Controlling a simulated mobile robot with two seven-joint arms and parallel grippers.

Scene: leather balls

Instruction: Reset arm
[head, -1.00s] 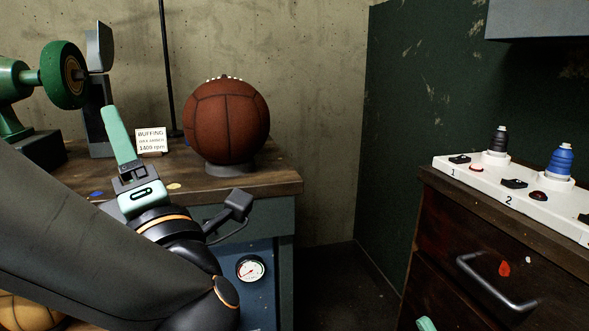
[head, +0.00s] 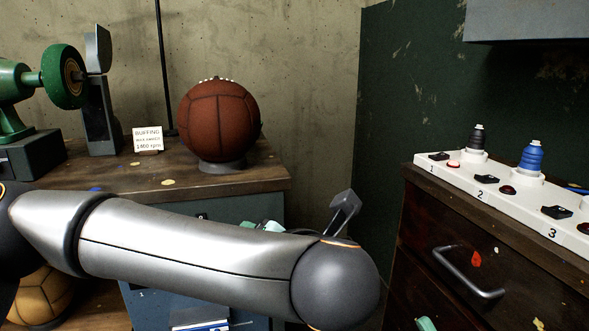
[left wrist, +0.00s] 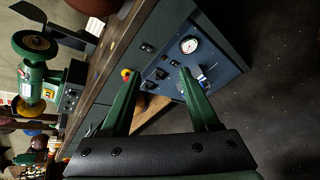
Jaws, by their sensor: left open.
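My left arm stretches across the head view in front of the wooden bench (head: 235,182). Its gripper is mostly hidden behind the forearm, with only a bit of green showing above it. In the left wrist view my left gripper (left wrist: 160,85) is open and empty, its two green fingers apart. Beyond them is the blue panel (left wrist: 205,75) with a round gauge (left wrist: 190,45). A small green piece (head: 426,324) at the bottom edge of the head view may be part of my right gripper; its jaws cannot be made out.
A brown leather ball (head: 218,120) rests on a stand on the bench, beside a small sign (head: 147,139) and a green buffing machine (head: 66,80). A yellowish ball (head: 42,296) sits low at left. A dark drawer cabinet (head: 420,235) at right carries a white numbered strip (head: 515,205) with spools.

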